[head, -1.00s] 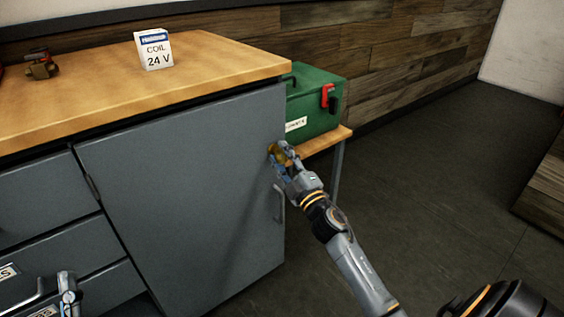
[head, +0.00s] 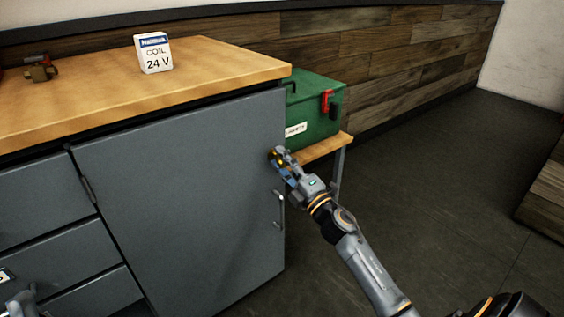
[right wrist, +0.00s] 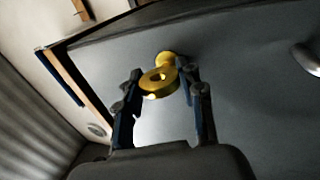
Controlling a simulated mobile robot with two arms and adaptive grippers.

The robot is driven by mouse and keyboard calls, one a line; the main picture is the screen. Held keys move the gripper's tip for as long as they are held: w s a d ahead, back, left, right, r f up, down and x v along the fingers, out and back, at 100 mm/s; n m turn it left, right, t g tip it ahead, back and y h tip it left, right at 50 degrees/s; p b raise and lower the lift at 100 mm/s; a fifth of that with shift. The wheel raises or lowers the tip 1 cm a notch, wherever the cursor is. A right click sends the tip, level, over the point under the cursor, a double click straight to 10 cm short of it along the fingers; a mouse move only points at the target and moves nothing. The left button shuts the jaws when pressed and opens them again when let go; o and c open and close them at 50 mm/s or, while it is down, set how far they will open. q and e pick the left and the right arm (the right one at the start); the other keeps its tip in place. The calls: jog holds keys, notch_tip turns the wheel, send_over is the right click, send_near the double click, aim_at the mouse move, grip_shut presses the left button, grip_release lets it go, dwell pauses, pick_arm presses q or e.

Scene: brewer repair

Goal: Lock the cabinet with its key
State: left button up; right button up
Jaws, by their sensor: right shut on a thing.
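The grey cabinet door (head: 180,190) looks closed under a wooden top.
A door handle (head: 280,211) is below my right gripper. A green toolbox (head: 318,120) stands on a small wooden table (head: 330,145) behind the cabinet. A coil box (head: 154,53) and a brass fitting (head: 41,70) are on the worktop.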

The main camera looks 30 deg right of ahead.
jog(key=o, duration=1.2)
jog(key=shift+s+f, duration=0.1)
jog(key=v, duration=1.1)
jog(key=shift+s, duration=0.4)
